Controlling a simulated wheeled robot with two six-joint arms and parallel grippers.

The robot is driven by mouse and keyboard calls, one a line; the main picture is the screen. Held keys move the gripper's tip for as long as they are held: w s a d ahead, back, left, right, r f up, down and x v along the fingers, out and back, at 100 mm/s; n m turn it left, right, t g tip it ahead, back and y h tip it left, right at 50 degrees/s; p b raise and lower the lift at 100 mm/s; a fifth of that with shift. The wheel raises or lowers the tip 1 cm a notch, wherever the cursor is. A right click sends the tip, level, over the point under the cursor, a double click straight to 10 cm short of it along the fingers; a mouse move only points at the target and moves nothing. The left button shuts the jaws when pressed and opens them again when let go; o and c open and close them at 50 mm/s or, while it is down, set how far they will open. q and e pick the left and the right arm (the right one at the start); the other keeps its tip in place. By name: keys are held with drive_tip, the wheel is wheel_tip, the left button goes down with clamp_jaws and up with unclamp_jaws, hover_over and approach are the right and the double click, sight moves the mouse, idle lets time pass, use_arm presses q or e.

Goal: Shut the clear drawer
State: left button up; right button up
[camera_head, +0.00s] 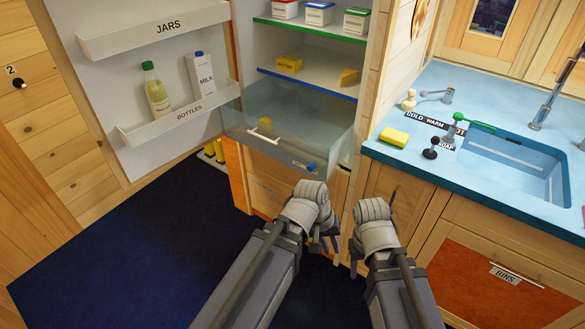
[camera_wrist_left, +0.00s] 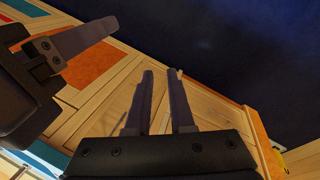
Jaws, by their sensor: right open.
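The clear drawer (camera_head: 275,148) juts out from the lower part of the open fridge, with a white handle (camera_head: 263,136) on its front and a small blue piece near its right corner. A yellow item (camera_head: 266,122) shows inside it. My left gripper (camera_head: 325,248) is below and to the right of the drawer front, apart from it and empty. Its two fingers show with a gap between them in the left wrist view (camera_wrist_left: 162,75). My right gripper (camera_head: 355,268) is close beside it, lower and to the right, partly hidden by its own wrist; it is open.
The open fridge door (camera_head: 150,80) at left carries a jar shelf and a bottle shelf with a bottle and a milk carton. Fridge shelves (camera_head: 310,72) above hold butter, cheese and tubs. The blue sink counter (camera_head: 400,150) bounds the right. Dark floor (camera_head: 150,260) is clear at lower left.

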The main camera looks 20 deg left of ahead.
use_arm(q)
drive_tip(key=w+f+n+t+h+b, duration=0.1)
drive_tip(key=w+n, duration=0.1)
drive_tip(key=w+f+n+t+h+b, duration=0.1)
drive_tip(key=w+n+b, duration=0.1)
drive_tip(key=w+f+n+h+b, duration=0.1)
drive_tip(key=w+f+n+b, duration=0.1)
drive_tip(key=shift+w+a+n+t+h, duration=0.1)
drive_tip(key=shift+a+n+t+h, duration=0.15)
drive_tip(key=shift+n+t+h, duration=0.15)
clamp_jaws()
drive_tip(key=n+t+b, duration=1.3)
drive_tip(key=n+b, duration=0.1)
drive_tip(key=n, duration=0.9)
approach(304, 158)
drive_tip(key=shift+y, duration=0.3)
drive_tip(key=x, duration=0.7)
drive_tip(key=shift+d+r, duration=0.1)
drive_tip(key=shift+r, duration=0.05)
use_arm(e)
wheel_tip(304, 158, down, 22)
drive_tip(key=shift+r, duration=0.25)
